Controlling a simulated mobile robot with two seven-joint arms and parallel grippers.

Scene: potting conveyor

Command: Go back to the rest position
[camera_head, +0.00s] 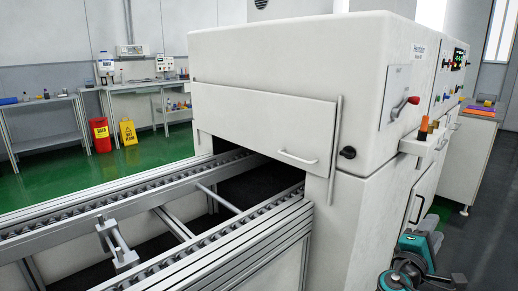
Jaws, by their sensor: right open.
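My right arm, teal and black, shows at the bottom right corner, and my right gripper (428,224) is at its upper end, in front of the side of the white machine (262,60). The gripper is open and I see nothing held in it. It is small and partly covered by its own links. My left gripper is not in view.
The roller conveyor (170,262) runs from the lower left into the machine's opening, under a hatch with a handle (297,158). A small side shelf (424,147) holds orange and brown items. The dark floor at the far right is clear. Benches and a yellow sign (128,132) stand behind.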

